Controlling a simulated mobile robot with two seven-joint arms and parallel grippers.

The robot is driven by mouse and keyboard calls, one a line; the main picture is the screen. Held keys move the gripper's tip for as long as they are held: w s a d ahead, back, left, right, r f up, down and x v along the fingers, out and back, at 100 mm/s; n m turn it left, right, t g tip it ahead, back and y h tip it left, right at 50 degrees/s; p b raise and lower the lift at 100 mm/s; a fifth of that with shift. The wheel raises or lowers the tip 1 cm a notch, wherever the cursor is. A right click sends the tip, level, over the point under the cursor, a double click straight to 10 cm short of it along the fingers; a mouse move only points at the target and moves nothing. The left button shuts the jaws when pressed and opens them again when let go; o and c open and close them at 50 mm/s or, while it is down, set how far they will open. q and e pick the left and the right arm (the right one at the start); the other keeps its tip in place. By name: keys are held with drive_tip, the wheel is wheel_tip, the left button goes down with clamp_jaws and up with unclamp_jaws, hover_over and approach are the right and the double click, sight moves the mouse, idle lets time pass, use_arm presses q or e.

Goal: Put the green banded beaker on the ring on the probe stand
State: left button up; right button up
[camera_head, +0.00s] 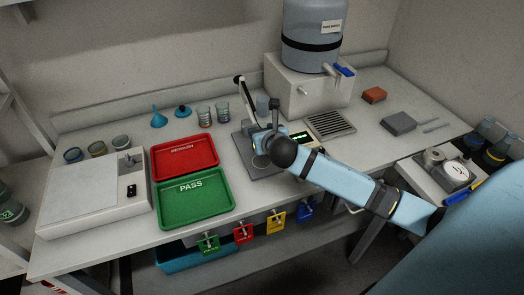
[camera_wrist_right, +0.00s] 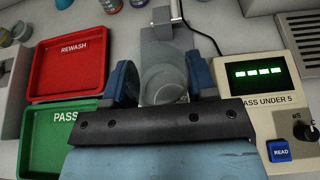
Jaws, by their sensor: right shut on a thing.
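My right gripper (camera_wrist_right: 163,80) is shut on a clear glass beaker (camera_wrist_right: 165,84), seen from above between the two blue fingers in the right wrist view. I cannot make out the colour of its band. In the head view the gripper (camera_head: 262,142) is over the probe stand, and the beaker is mostly hidden by it. The probe stand has a grey base plate (camera_head: 270,172) and an upright arm (camera_head: 239,92); part of it shows in the right wrist view (camera_wrist_right: 160,42). The ring is hard to tell apart under the beaker, and I cannot tell whether they touch. My left gripper is out of view.
The red REWASH tray (camera_head: 184,157) and green PASS tray (camera_head: 194,197) lie left of the stand. A meter (camera_wrist_right: 258,78) with a lit display stands right of the gripper. Two beakers (camera_head: 205,117) (camera_head: 222,112) stand behind; several vessels (camera_head: 97,149) are at left.

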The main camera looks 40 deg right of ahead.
wheel_tip(320, 180, down, 3)
drive_tip(key=shift+r, duration=0.1)
wheel_tip(320, 180, down, 4)
drive_tip(key=shift+f+b, duration=0.15)
drive_tip(key=shift+b, duration=0.2)
drive_tip(key=o, duration=1)
drive_tip(key=shift+c, duration=0.2)
drive_tip(key=v, duration=1.2)
